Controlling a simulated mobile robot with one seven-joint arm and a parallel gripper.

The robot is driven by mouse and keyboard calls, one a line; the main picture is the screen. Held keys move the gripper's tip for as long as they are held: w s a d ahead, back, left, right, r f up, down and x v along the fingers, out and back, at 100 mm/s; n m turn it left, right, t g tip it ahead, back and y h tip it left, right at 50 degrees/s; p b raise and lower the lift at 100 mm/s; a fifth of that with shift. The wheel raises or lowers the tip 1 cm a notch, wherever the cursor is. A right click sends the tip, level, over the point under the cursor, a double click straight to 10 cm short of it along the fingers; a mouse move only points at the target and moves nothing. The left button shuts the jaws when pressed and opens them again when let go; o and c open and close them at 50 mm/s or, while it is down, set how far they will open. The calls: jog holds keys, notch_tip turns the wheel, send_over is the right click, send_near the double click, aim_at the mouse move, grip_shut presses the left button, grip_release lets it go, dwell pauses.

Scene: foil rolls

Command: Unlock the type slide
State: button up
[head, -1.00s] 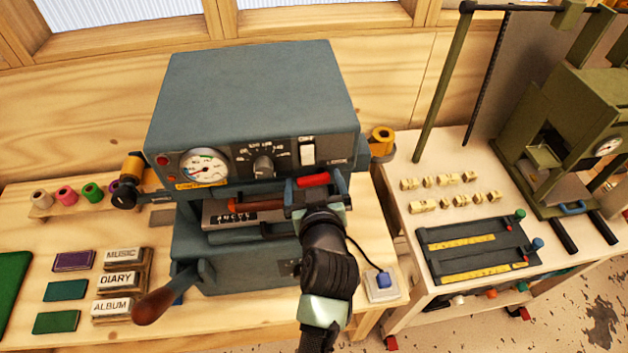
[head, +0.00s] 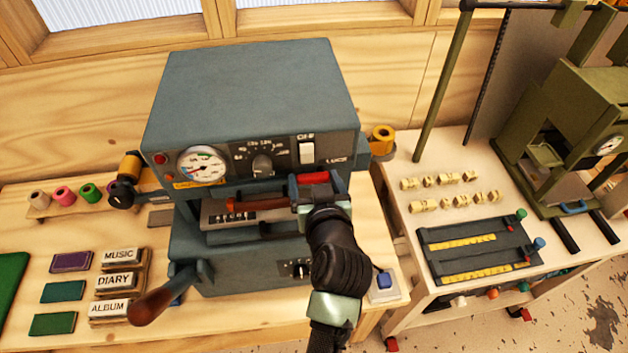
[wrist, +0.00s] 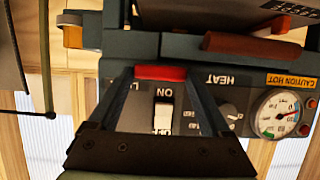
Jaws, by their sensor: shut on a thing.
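The type slide (head: 218,210) sits in the front opening of the blue-grey foil press, with dark lettering and a brown wooden handle (head: 243,205). The handle also shows in the wrist view (wrist: 252,47). A red lock piece (head: 313,178) is at the slide's right end, below a partly covered label on the panel. My gripper (head: 321,187) is shut on the red piece; in the wrist view the red piece (wrist: 160,73) lies between the fingertips. My gripper and hand hide the slide's right end.
The press (head: 250,95) carries a gauge (head: 201,163), a heat dial (head: 262,165) and a white switch (head: 307,152) near my fingers. A press lever (head: 153,305) sticks out front left. A blue button box (head: 383,285) stands at right. Labelled blocks (head: 118,282) lie left.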

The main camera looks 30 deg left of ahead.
jog(key=o, duration=1.2)
jog(key=shift+c, duration=0.2)
jog(key=b+v, duration=0.3)
jog(key=v, duration=1)
jog(key=shift+d, duration=0.1)
